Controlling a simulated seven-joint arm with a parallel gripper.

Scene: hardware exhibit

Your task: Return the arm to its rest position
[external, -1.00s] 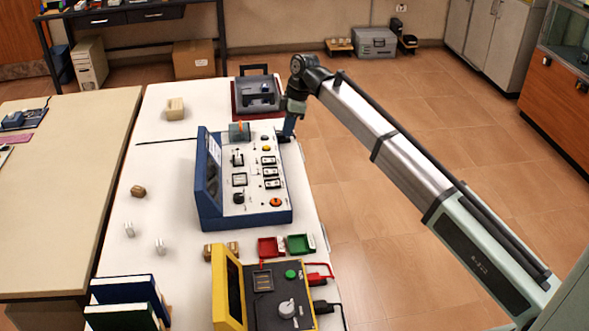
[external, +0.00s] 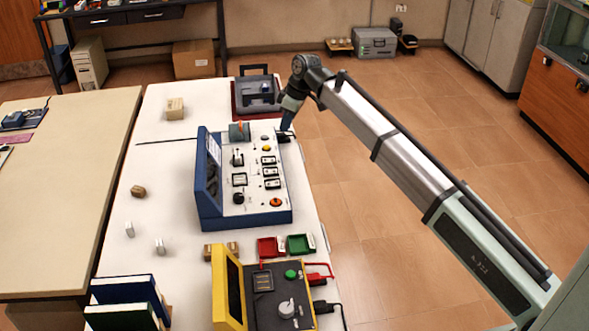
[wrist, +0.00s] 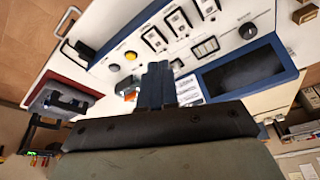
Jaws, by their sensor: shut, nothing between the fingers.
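My gripper (external: 285,130) is at the far right corner of the blue control console (external: 207,212), with its fingers pointing down toward the white panel. In the wrist view my gripper (wrist: 157,70) shows two blue fingers pressed together with nothing between them. The console's panel (wrist: 195,60), with its buttons, switches and black knob, lies beyond the fingertips. I cannot tell whether the tips touch it. My arm reaches in from the lower right, bent at the wrist.
A grey device on a red base (external: 257,97) stands just behind the console. A yellow-framed box (external: 228,290), a red tray (external: 268,247) and a green tray (external: 300,244) sit in front. Open floor (external: 370,200) lies right of the white table.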

